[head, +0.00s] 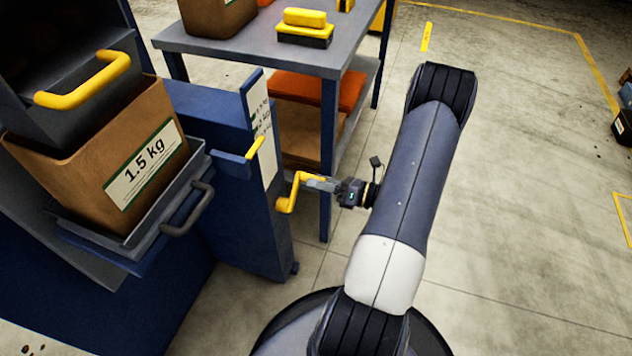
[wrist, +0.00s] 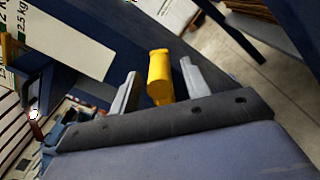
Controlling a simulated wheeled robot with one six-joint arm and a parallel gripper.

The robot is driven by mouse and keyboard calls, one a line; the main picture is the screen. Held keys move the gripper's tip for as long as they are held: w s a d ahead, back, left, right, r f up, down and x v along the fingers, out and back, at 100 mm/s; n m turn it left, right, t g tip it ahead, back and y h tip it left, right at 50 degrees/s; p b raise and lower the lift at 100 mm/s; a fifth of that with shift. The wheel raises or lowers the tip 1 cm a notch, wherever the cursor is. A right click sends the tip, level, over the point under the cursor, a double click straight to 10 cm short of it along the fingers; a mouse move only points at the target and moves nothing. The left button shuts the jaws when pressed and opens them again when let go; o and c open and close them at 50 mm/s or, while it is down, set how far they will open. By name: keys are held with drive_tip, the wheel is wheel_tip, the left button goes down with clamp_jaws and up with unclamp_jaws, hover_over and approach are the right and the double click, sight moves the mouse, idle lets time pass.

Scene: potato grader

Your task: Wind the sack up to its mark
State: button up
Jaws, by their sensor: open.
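The brown sack (head: 70,162), labelled 1.5 kg, sits in a grey tray (head: 188,222) at the left of the head view. A yellow crank (head: 290,196) sticks out of the blue post right of it. A white scale plate (head: 264,135) with a yellow pointer (head: 255,147) is above the crank. In the wrist view, the plate (wrist: 70,42) shows 2.5 kg at its left. My gripper (head: 313,181) is open at the crank's handle. In the wrist view, the yellow handle (wrist: 158,78) stands between the two fingers, with gaps on both sides.
A grey table (head: 262,45) with a yellow-and-black block (head: 304,27) and a brown container stands behind the post. Its lower shelf holds orange and brown stacks. A grey hood with a yellow handle (head: 82,82) hangs over the sack. Open floor lies to the right.

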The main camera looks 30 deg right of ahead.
drive_tip(key=shift+w+a, duration=0.5)
drive_tip(key=shift+w, duration=0.05)
drive_tip(key=shift+c, duration=0.3)
clamp_jaws()
